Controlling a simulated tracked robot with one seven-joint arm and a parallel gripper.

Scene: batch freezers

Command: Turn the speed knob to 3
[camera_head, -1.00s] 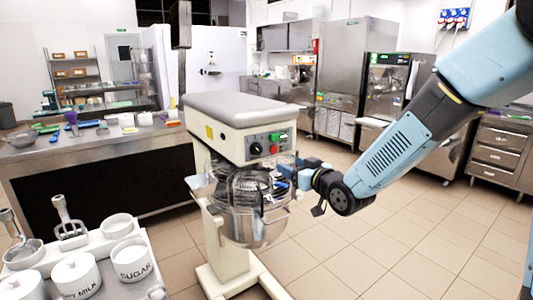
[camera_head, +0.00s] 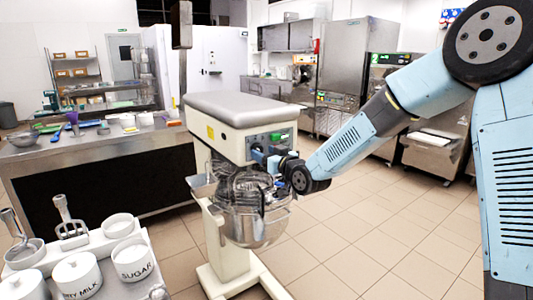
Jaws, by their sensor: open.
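The mixer (camera_head: 237,110), cream with a grey top, stands in the middle of the view on its cream column. Its control panel (camera_head: 281,137) faces right and shows a green display. My gripper (camera_head: 262,155) is open, at the front of the panel, over the place of the black speed knob. The knob is hidden behind the gripper, and I cannot tell whether the fingers touch it. The knob's setting cannot be read. The steel bowl (camera_head: 252,225) with its wire guard (camera_head: 245,185) hangs just below the gripper.
A white cart (camera_head: 130,279) with lidded canisters (camera_head: 131,259) and whisk tools (camera_head: 69,228) is at the lower left. A long steel counter (camera_head: 90,148) with utensils runs behind it on the left. Steel machines (camera_head: 343,75) line the back. The tiled floor at right is clear.

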